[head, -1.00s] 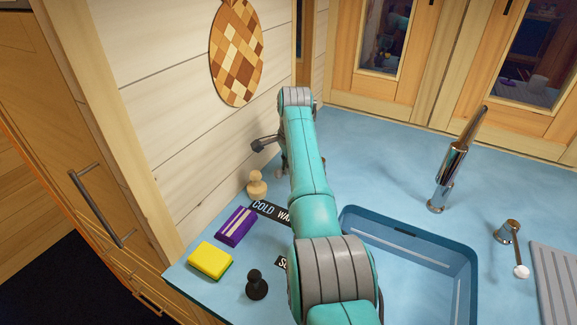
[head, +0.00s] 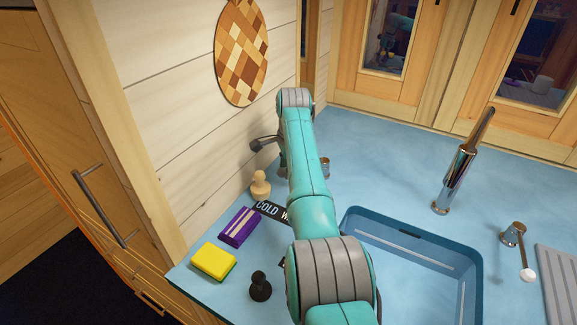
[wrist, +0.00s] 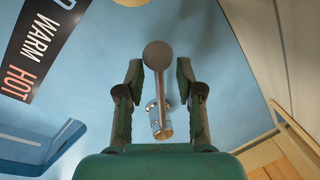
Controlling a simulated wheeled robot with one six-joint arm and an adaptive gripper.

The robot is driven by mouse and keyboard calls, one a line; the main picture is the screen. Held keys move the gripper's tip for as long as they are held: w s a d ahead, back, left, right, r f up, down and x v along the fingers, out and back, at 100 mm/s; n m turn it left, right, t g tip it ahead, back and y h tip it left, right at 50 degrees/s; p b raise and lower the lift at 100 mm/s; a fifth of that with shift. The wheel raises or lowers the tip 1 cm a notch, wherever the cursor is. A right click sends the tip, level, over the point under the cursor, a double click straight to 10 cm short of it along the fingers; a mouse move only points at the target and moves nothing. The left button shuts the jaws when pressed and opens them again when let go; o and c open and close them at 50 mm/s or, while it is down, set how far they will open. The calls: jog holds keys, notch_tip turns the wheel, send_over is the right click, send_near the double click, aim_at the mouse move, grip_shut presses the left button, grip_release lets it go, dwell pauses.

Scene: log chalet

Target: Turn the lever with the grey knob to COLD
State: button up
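In the wrist view, the grey round knob (wrist: 158,54) of the lever lies between and slightly past the tips of my open gripper (wrist: 157,75). I cannot tell whether either finger touches it. The lever's rod runs from the knob down the picture to a chrome base (wrist: 158,130). The label strip (wrist: 40,45) is at upper left, with WARM and HOT readable; its COLD end (head: 268,208) shows in the head view. There, my arm hides the lever and most of the gripper. A chrome piece (head: 325,167) shows just right of the arm.
A cream pawn-shaped piece (head: 260,186), purple pack (head: 240,227), yellow sponge (head: 214,262) and black pawn-shaped piece (head: 260,287) stand left of my arm. To its right are the blue basin (head: 420,240), tap (head: 455,180) and white-knobbed lever (head: 526,275). The wooden wall is close on the left.

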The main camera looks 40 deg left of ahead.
jog(key=shift+w+d+r, duration=0.1)
jog(key=shift+r, duration=0.15)
jog(key=v, duration=1.1)
jog(key=shift+r, duration=0.25)
